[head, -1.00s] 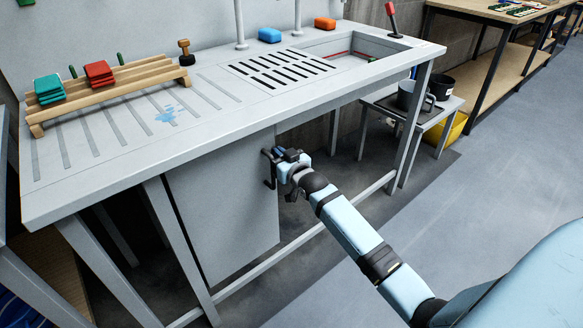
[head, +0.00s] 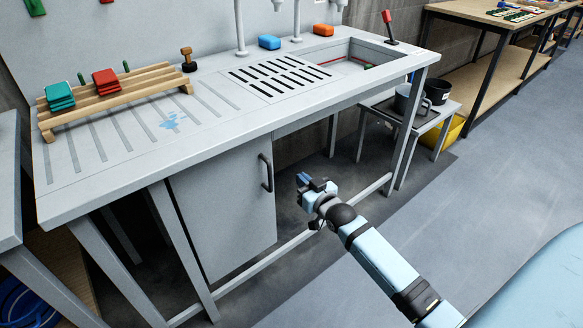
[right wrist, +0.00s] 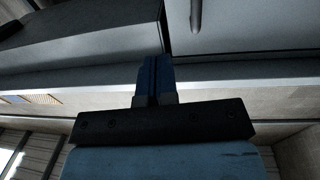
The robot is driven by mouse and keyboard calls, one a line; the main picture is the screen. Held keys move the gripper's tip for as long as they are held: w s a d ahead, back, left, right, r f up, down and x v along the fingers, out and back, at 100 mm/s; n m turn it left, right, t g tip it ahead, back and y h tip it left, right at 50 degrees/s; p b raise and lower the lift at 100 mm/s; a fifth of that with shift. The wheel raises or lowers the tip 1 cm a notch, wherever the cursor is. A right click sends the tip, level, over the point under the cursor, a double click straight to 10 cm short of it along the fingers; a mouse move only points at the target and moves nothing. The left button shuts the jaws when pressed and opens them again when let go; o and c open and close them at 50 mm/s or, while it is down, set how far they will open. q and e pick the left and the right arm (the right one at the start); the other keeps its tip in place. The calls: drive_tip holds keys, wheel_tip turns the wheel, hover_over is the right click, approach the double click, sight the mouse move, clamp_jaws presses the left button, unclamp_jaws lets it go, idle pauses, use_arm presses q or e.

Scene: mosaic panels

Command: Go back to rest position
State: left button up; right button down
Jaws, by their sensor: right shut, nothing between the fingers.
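My right gripper (head: 312,182) is in the head view, in the open space in front of the sink bench and to the right of the cabinet door. Its fingers are together and empty; they also show pressed together in the right wrist view (right wrist: 154,75). The grey cabinet door (head: 225,222) under the bench looks closed, and its dark handle (head: 266,172) is clear of the gripper, a short way to the left. My left gripper is not in any view.
The sink bench (head: 225,113) holds a wooden rack (head: 125,98) with green and red stacks. A wooden workbench (head: 455,65) stands behind. The floor at right is clear.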

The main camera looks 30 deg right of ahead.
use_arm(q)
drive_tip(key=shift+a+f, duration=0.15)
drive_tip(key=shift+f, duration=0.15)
use_arm(e)
drive_tip(key=shift+s+d, duration=0.1)
drive_tip(key=shift+s, duration=0.6)
